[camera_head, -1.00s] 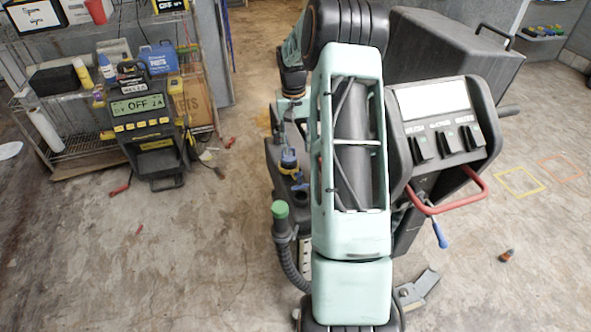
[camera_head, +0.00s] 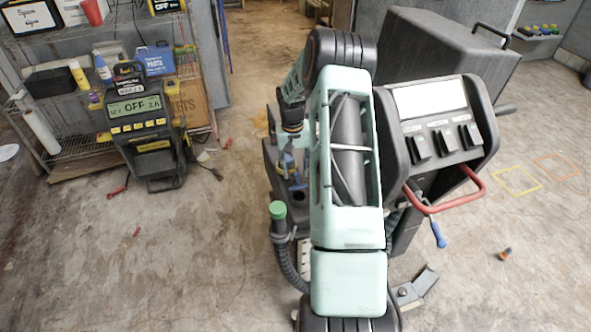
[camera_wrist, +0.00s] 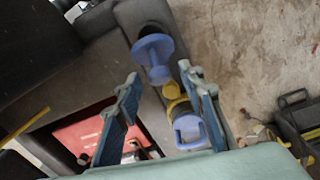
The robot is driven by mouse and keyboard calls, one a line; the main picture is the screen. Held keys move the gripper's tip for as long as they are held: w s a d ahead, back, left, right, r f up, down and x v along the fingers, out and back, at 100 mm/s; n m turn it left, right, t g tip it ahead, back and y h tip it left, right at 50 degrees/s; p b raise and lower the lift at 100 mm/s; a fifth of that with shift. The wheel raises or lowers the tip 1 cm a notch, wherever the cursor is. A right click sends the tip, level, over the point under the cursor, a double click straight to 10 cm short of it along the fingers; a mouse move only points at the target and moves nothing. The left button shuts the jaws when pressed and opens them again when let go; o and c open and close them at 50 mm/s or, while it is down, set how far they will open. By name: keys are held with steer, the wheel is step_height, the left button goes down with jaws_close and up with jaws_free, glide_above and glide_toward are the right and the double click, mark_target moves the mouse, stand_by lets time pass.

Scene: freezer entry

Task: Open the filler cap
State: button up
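A blue cap (camera_wrist: 152,50) with a raised grip shows in the wrist view, beside a dark round opening (camera_wrist: 152,28) on the grey machine body. I take it as the filler cap; whether it is seated or lifted, I cannot tell. My gripper (camera_wrist: 158,79) is open, its blue-padded fingers pointing toward the cap, which appears between and just beyond the fingertips. A yellow ring with a blue looped part (camera_wrist: 187,128) lies by the right finger, partly hidden by it. In the head view, my arm hides much of this area; a dark round opening (camera_head: 299,195) shows beside it.
The machine's control panel (camera_head: 440,130) with a red handle (camera_head: 450,204) stands right of my arm. A green-capped hose (camera_head: 278,212) rises in front. A battery charger (camera_head: 148,135) and a loaded shelf (camera_head: 75,150) stand left. Floor between shelf and machine is mostly clear.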

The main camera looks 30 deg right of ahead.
jaws_close()
